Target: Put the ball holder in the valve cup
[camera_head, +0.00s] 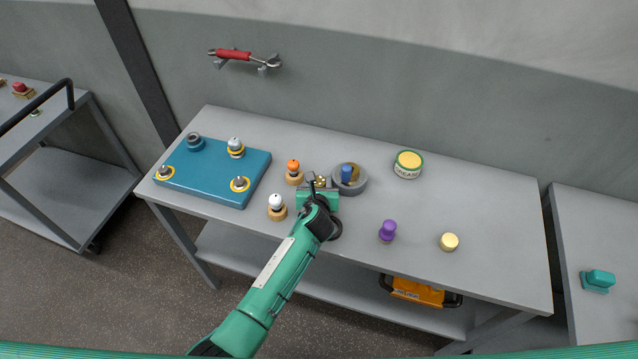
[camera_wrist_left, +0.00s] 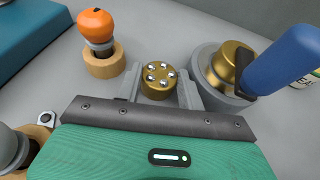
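The ball holder (camera_wrist_left: 158,82) is a short brass cylinder with several shiny balls in its top. It sits between the fingertips of my left gripper (camera_wrist_left: 159,88), which close in on its two sides. In the head view it shows small (camera_head: 320,182) just beyond my green left gripper (camera_head: 319,188). Whether its base touches the table is hidden. Right beside it is a round grey cup (camera_wrist_left: 208,80) with a brass piece and a blue part in it; it also shows in the head view (camera_head: 362,186). I cannot tell for sure that this is the valve cup. My right gripper is out of view.
The grey table (camera_head: 470,190) has free room at the right. An orange-topped peg (camera_head: 293,168) and a white-topped peg (camera_head: 277,205) stand left of my gripper. A blue board (camera_head: 215,170) with fittings lies farther left. A grease tin (camera_head: 408,165), purple knob (camera_head: 388,231) and yellow disc (camera_head: 449,242) stand right.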

